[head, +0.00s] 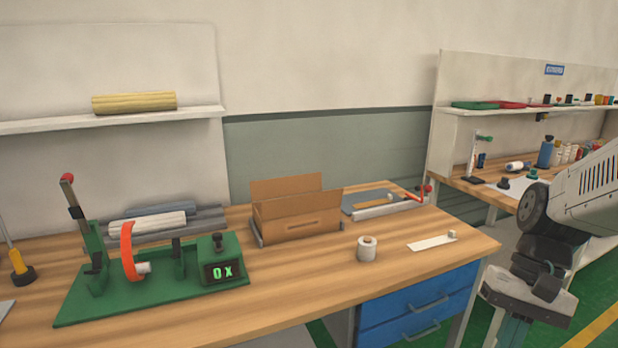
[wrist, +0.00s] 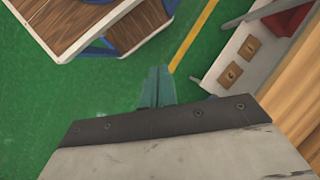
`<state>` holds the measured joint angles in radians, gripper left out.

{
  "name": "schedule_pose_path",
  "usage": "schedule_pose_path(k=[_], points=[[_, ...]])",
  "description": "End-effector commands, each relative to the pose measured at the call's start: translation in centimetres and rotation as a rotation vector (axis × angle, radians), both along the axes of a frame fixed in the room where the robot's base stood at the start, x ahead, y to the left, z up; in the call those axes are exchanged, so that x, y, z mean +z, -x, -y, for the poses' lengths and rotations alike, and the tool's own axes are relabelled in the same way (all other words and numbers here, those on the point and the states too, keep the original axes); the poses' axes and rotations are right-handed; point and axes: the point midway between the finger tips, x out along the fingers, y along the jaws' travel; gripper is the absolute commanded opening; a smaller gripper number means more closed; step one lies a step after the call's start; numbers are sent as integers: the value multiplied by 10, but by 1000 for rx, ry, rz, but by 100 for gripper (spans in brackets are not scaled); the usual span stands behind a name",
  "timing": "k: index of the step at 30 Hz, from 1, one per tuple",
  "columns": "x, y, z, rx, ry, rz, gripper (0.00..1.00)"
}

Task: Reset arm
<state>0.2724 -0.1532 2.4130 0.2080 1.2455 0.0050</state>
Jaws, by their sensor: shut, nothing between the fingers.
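My arm (head: 585,190) shows at the right edge of the head view, off the right end of the wooden workbench. It bends downward, and its lower end is cut off by the frame's bottom edge. In the wrist view my gripper (wrist: 157,75) points over the green floor. Its two teal fingers lie together, shut and empty.
The workbench (head: 330,268) holds a green fixture (head: 150,300), an open cardboard box (head: 295,222) and a white roll (head: 367,250). A second bench (head: 465,188) stands behind my arm. A wood-topped table (wrist: 75,20) and a white unit (wrist: 235,60) flank the floor.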

Motion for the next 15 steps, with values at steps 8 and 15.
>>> schedule_pose_path(k=[8, 15], points=[[42, 54, -8, 239, 205, 221, 0], [68, 77, -23, 330, 257, 397, 0]])
